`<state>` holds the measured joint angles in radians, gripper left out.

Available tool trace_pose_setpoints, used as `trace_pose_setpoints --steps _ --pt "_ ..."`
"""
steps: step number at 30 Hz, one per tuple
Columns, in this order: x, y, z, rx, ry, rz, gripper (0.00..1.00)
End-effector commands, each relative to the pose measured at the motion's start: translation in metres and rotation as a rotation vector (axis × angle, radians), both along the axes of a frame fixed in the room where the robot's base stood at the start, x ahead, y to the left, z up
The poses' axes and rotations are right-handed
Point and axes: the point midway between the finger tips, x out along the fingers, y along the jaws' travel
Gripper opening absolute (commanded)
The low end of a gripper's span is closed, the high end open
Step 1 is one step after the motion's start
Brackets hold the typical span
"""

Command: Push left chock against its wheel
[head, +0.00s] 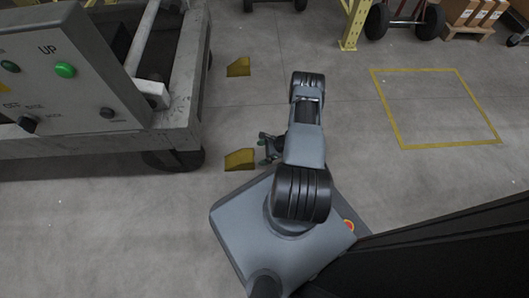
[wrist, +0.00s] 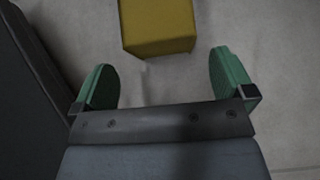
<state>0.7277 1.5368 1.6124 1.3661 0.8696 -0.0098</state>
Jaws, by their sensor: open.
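Two yellow wedge chocks lie on the floor to the right of the cart. The near chock (head: 240,160) sits a little right of the cart's dark near wheel (head: 175,160), with a strip of bare floor between them. The far chock (head: 239,67) lies further back. The views do not settle which one is called left. My gripper (head: 268,147) is low, just right of the near chock. In the wrist view, my gripper's green fingers (wrist: 164,78) are spread with nothing between them, and a yellow chock (wrist: 157,28) lies just beyond the fingertips, apart from them.
The grey cart (head: 190,90) with a control panel (head: 70,75) fills the left side. A yellow floor square (head: 400,148) is empty at right. A yellow post (head: 354,25), a hand truck (head: 400,20) and boxes (head: 462,12) stand at the back. Open floor lies between.

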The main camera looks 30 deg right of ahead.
Motion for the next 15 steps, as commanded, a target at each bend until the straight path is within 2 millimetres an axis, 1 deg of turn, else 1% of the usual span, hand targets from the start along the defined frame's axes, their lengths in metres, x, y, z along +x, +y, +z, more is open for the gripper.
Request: trace_pose_setpoints --steps 1,6,9,15 --pt "0.002 0.006 -0.008 0.001 0.002 0.004 1.0" --pt "0.013 0.026 -0.027 0.001 0.001 0.005 1.0" --pt "0.019 0.036 -0.037 0.0 0.001 0.006 1.0" --pt "0.029 0.053 -0.05 0.001 0.001 0.005 1.0"
